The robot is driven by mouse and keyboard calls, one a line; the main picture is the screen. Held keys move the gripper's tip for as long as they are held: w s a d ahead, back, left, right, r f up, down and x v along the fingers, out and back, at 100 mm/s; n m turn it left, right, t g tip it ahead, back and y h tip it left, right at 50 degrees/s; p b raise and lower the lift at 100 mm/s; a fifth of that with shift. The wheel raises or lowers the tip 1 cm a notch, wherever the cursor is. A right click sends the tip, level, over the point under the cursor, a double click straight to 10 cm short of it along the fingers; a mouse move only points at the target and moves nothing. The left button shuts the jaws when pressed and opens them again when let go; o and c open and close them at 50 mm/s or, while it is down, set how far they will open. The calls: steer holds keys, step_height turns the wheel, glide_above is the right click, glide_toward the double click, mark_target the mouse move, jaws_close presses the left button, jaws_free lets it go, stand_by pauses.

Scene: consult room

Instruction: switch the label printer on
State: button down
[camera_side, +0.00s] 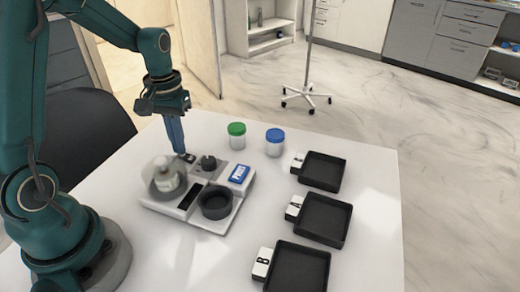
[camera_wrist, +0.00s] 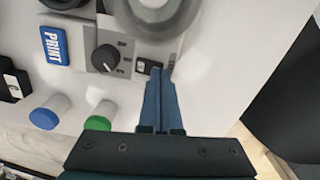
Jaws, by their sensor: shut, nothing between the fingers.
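The label printer (camera_side: 179,214) is a low white panel on the white table. Its blue PRINT button (camera_side: 239,174) also shows in the wrist view (camera_wrist: 54,45). A black knob (camera_side: 208,163) sits beside it; in the wrist view the knob (camera_wrist: 105,58) has markings around it. A small black rocker switch (camera_side: 189,157) is at the panel's back edge; it also shows in the wrist view (camera_wrist: 148,66). Its on or off position is too small to tell. My gripper (camera_side: 180,151) is shut and empty, pointing down, fingertips (camera_wrist: 167,74) right beside the switch. I cannot tell whether they touch it.
A clear dome (camera_side: 152,183) over a bottle and a black round cup (camera_side: 216,203) stand on the panel. Behind are a green-lidded jar (camera_side: 237,135) and a blue-lidded jar (camera_side: 275,142). Three black trays (camera_side: 345,222) line the right side. A dark chair (camera_side: 85,125) is behind left.

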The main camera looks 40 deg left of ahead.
steer(key=shift+f, duration=0.4)
steer(key=shift+r, duration=3.55)
steer(key=s+d+r+m+t, duration=0.3)
steer(key=s+d+r, duration=0.1)
steer(key=d+r, duration=0.35)
steer(key=s+d+f+m+t, duration=0.2)
steer(key=s+d+f+m, duration=0.1)
steer(key=s+d, duration=0.2)
steer(key=shift+s+t, duration=0.3)
steer(key=shift+s, duration=0.25)
